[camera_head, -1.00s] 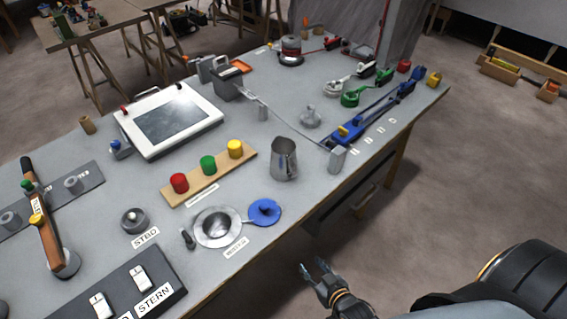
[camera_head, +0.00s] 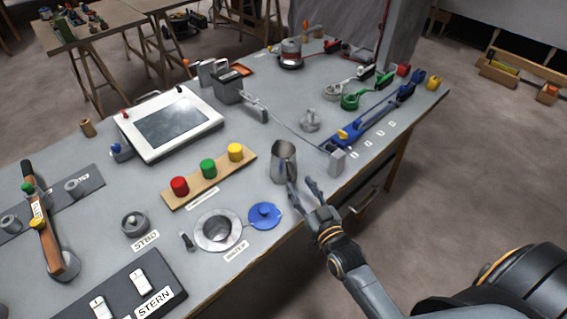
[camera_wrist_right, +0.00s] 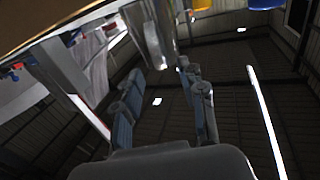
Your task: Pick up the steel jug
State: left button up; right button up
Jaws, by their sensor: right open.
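The steel jug (camera_head: 284,165) stands upright on the grey workbench near its front edge, right of the wooden strip. My right gripper (camera_head: 302,188) is open and empty, just in front of the jug at the bench edge. One fingertip overlaps the jug's lower right side in the head view; I cannot tell if they touch. In the wrist view a shiny metal body that looks like the jug (camera_wrist_right: 152,38) is beyond the open fingers (camera_wrist_right: 162,80). My left gripper is not in view.
Left of the jug, a wooden strip (camera_head: 218,184) bears red, green and yellow knobs. A blue round piece (camera_head: 264,215) and a metal ring (camera_head: 217,230) lie in front. A grey block (camera_head: 337,163) and a blue lever unit (camera_head: 366,125) stand to the right.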

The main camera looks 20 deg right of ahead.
aim_at(295, 174)
jog(key=w, duration=0.1)
jog(key=w+p, duration=0.1)
jog(key=w, duration=0.3)
jog(key=shift+r, duration=0.35)
jog(key=shift+w, duration=0.2)
grip_shut()
